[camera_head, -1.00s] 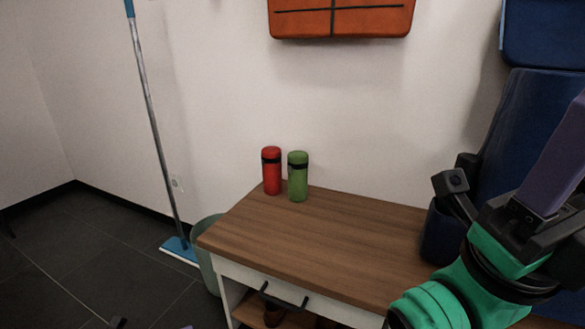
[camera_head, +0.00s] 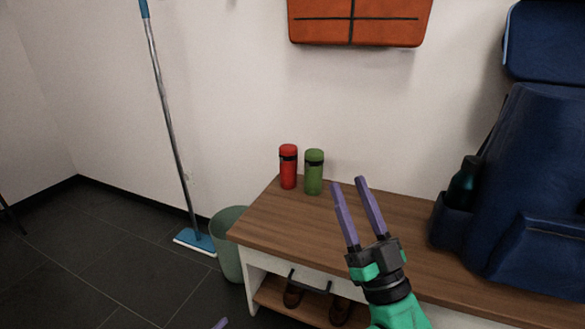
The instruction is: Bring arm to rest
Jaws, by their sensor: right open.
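My right gripper (camera_head: 350,188) has two purple fingers held apart with nothing between them. It shows in front of the wooden bench top (camera_head: 410,222), with its fingers pointing up the picture. My green and black right wrist comes in from the bottom. At the bottom edge, a small purple tip (camera_head: 220,324) shows, which looks like a finger of my left gripper; the rest of it is out of the picture. A red bottle (camera_head: 288,167) and a green bottle (camera_head: 314,172) stand upright side by side at the bench's back left, apart from my right gripper.
A blue backpack (camera_head: 525,190) with a dark bottle (camera_head: 463,185) in its side pocket stands at the bench's right. An orange bag (camera_head: 360,22) hangs on the wall. A bin (camera_head: 228,238) and a mop (camera_head: 168,120) stand left. Shoes (camera_head: 340,310) sit below the bench top.

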